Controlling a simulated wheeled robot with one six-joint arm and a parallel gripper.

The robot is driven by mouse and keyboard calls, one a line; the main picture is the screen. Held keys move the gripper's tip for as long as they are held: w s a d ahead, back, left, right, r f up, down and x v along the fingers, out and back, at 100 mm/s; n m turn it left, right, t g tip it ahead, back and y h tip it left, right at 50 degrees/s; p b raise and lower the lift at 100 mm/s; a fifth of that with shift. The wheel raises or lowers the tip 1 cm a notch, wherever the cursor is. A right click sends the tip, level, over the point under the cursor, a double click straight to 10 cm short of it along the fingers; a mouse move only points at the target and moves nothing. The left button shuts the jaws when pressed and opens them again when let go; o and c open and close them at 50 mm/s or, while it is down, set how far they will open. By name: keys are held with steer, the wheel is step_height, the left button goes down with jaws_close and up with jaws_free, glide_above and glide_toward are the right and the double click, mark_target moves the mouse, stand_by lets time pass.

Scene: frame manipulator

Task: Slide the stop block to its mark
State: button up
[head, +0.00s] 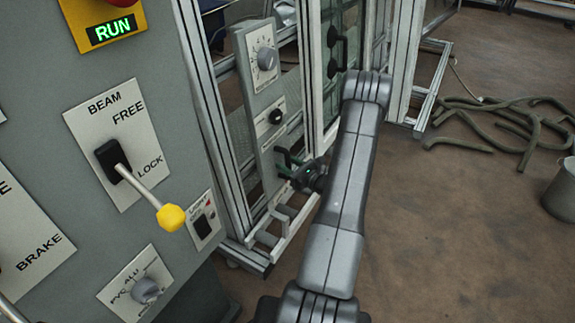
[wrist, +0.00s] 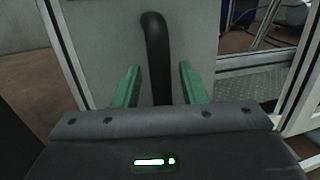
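My gripper (head: 288,163) is at the lower part of the grey upright panel (head: 266,100) in the head view. In the wrist view its two green fingers (wrist: 160,84) are apart, one on each side of a black curved bar handle (wrist: 155,42). The handle stands on a pale grey plate (wrist: 105,45). Gaps show between the handle and both fingers, so I do not see it gripped. I cannot tell whether this handle belongs to the stop block. No mark for the block can be made out in either view.
A grey control cabinet (head: 165,55) with a yellow-knobbed lever (head: 171,217) stands close at left. An aluminium frame (head: 205,95) and a framed door with a black handle (head: 336,52) stand behind my arm. Hoses (head: 520,120) and a bucket (head: 562,195) are on the right floor.

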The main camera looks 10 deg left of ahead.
steer(key=p+v, duration=0.1)
steer(key=v, duration=1.2)
steer(key=shift+s+d, duration=0.2)
steer(key=shift+d, duration=0.1)
steer(key=b+x, duration=0.1)
steer(key=x, duration=1.3)
steer(key=shift+s, duration=0.4)
steer(key=shift+s, duration=0.1)
